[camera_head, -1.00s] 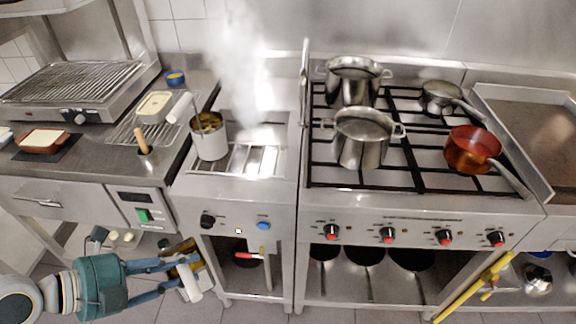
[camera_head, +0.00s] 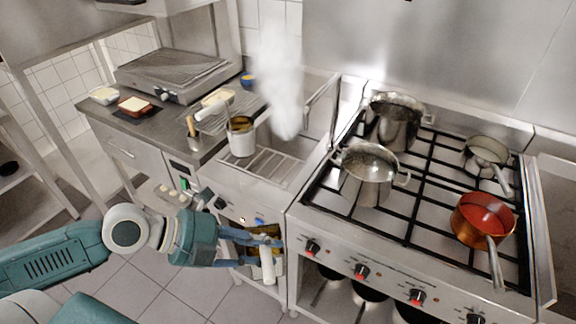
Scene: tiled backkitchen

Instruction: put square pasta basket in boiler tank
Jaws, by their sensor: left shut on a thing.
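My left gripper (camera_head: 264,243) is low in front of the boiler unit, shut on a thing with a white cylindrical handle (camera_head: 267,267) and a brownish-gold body. It looks like the square pasta basket, but fingers and shadow hide much of its shape. The boiler tank (camera_head: 275,165) is the steaming steel unit left of the stove, with bars across its top. Steam hides its back part. The held thing is below the height of its top, apart from the opening. A round basket (camera_head: 242,142) with a white handle stands at the tank's left side. My right gripper is out of view.
The stove holds two steel pots (camera_head: 368,170), a small pan (camera_head: 487,153) and a copper pan (camera_head: 483,217). The left counter carries a grill (camera_head: 172,72), a reddish dish (camera_head: 134,106) and a blue bowl (camera_head: 247,79). A raised steel panel stands between tank and stove.

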